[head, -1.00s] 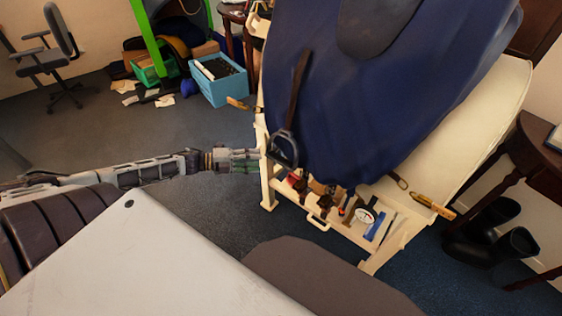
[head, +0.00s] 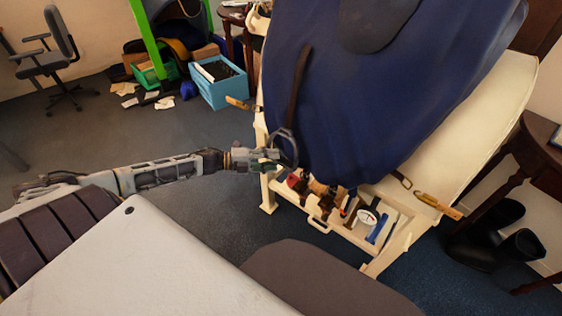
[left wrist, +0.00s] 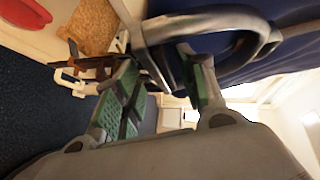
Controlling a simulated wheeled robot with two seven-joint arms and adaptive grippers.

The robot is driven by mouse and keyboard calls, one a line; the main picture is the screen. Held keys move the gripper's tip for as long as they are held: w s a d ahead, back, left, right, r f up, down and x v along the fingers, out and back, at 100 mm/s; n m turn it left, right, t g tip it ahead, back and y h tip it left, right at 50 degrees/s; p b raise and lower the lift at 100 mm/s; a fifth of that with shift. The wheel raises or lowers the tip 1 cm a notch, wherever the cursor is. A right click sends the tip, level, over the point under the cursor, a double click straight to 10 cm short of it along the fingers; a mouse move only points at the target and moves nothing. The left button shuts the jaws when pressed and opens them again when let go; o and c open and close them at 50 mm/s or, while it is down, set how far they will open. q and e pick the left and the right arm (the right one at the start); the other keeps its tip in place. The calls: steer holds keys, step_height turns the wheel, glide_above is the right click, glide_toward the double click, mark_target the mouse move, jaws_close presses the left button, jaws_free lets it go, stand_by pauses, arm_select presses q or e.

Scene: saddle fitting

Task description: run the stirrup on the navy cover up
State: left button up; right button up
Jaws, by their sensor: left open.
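The navy cover (head: 390,110) drapes over the cream saddle stand. A dark stirrup leather (head: 297,85) hangs down its left side. The grey metal stirrup (head: 289,146) hangs at its lower end, low on the cover. My left gripper (head: 270,158) is open at the stirrup, reaching in from the left. In the left wrist view the stirrup (left wrist: 225,19) looms large across the fingertips. One of its sides runs down between the two green-padded fingers (left wrist: 163,90). I cannot tell whether a finger touches it. My right gripper is not in view.
The cream stand (head: 490,110) has a lower shelf with brushes, bottles and a round dial. Buckled straps (head: 437,206) stick out at its sides. A blue crate (head: 219,82) stands behind on the left. Dark boots (head: 495,235) stand at right.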

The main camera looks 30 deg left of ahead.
mark_target(281, 160)
arm_select(q)
steer(key=shift+b+x, duration=0.6)
steer(key=shift+x, duration=1.45)
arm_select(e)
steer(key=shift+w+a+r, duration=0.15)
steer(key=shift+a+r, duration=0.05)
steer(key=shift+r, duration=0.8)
arm_select(q)
steer(key=shift+c, duration=0.2)
jaws_close()
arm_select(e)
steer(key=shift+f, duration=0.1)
